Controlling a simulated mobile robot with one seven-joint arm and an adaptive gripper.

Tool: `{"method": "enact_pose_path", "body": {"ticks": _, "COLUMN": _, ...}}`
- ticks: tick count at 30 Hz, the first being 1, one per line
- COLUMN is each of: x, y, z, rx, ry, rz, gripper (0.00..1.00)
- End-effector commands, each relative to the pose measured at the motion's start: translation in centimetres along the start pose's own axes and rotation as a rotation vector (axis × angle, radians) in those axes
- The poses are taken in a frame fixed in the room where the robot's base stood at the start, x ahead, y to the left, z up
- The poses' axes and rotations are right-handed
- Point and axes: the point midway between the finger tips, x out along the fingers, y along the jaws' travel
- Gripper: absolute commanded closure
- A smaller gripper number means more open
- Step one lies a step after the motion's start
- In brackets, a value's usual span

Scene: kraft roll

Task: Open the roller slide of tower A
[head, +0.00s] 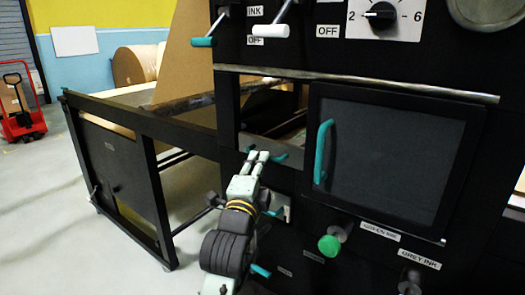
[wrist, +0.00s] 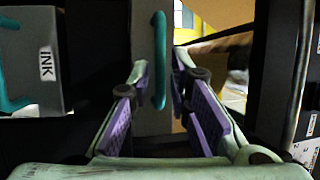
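A teal bar handle (wrist: 159,60) sits on a narrow grey front (wrist: 143,30) in the wrist view, and it looks like the slide's handle. In the head view parts of this teal handle (head: 281,156) show beside my fingertips, below the opening of the dark tower. My gripper (head: 262,154) is at the handle. In the wrist view my gripper (wrist: 162,72) has its purple pads apart, one on each side of the handle, with gaps visible. The pads do not appear to press on it. The fingers hide part of the handle in the head view.
A dark door (head: 390,150) with a teal handle (head: 323,152) is right of my gripper. A green knob (head: 329,245) sticks out below it. Levers (head: 204,42) and a dial (head: 382,15) are above. A black frame (head: 140,112) stands left; open floor (head: 40,190) lies beyond.

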Motion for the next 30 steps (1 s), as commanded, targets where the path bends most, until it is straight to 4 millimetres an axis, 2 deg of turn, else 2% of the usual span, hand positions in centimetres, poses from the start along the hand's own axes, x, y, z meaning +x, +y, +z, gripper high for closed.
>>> {"method": "enact_pose_path", "body": {"ticks": 3, "x": 2.1, "y": -0.2, "z": -0.1, "rx": 0.000, "ry": 0.001, "rz": 0.002, "gripper": 0.82}}
{"method": "enact_pose_path", "body": {"ticks": 9, "x": 3.8, "y": -0.1, "z": 0.0, "rx": 0.000, "ry": 0.000, "rz": 0.000, "gripper": 0.82}}
{"method": "enact_pose_path", "body": {"ticks": 19, "x": 4.1, "y": 0.0, "z": 0.0, "rx": 0.000, "ry": 0.000, "rz": -0.002, "gripper": 0.83}}
{"method": "enact_pose_path", "body": {"ticks": 27, "x": 4.0, "y": 0.0, "z": 0.0, "rx": 0.000, "ry": -0.001, "rz": -0.002, "gripper": 1.00}}
{"method": "enact_pose_path", "body": {"ticks": 30, "x": 4.0, "y": 0.0, "z": 0.0, "rx": -0.001, "ry": -0.001, "rz": -0.002, "gripper": 1.00}}
